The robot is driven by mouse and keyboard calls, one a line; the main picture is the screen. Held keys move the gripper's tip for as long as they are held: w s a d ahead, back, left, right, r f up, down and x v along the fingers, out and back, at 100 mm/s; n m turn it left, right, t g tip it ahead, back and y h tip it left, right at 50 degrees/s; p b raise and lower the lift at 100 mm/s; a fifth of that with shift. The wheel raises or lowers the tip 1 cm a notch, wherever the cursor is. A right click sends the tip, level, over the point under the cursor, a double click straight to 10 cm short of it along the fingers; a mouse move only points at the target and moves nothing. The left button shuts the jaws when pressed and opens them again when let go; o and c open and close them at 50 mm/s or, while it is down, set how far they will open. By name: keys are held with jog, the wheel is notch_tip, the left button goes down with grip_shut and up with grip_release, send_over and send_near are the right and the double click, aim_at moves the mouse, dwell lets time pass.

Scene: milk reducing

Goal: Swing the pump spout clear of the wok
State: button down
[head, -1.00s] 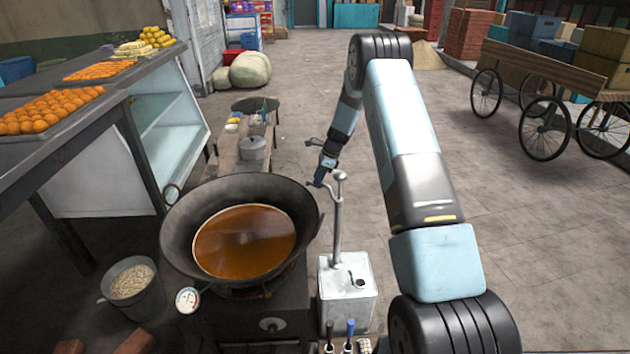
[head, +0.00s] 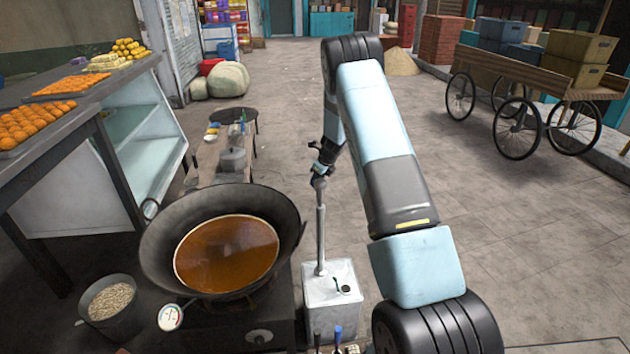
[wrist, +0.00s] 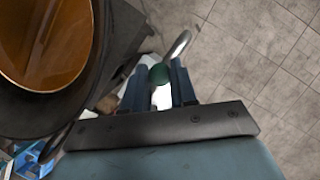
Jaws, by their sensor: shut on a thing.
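The wok (head: 160,255), dark and wide with brown-orange liquid in it, sits on the stove at the lower left. To its right stands a pale square tin (head: 333,290) with an upright grey pump pipe (head: 320,240). My gripper (head: 320,172) is at the top of the pipe, right of and above the wok rim. In the wrist view my gripper (wrist: 159,78) is shut on the green grip (wrist: 159,74) of the pump spout. The curved pale spout (wrist: 182,44) shows beyond the fingers, toward the upper right, apart from the wok (wrist: 98,55). The head view hides most of the spout.
A dial thermometer (head: 170,317) is at the wok's near rim. A bucket (head: 110,308) stands at lower left. A low bench (head: 215,170) with a pot (head: 233,160) is behind the wok. Paved floor (head: 470,230) to the right is clear up to a cart (head: 535,85).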

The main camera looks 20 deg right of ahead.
jog(key=shift+s+d+f, duration=0.1)
jog(key=shift+d, duration=0.15)
jog(key=c, duration=0.9)
grip_release()
jog(key=shift+a, duration=0.1)
jog(key=v, duration=1.3)
jog(key=shift+r, duration=0.4)
jog(key=shift+s, duration=0.1)
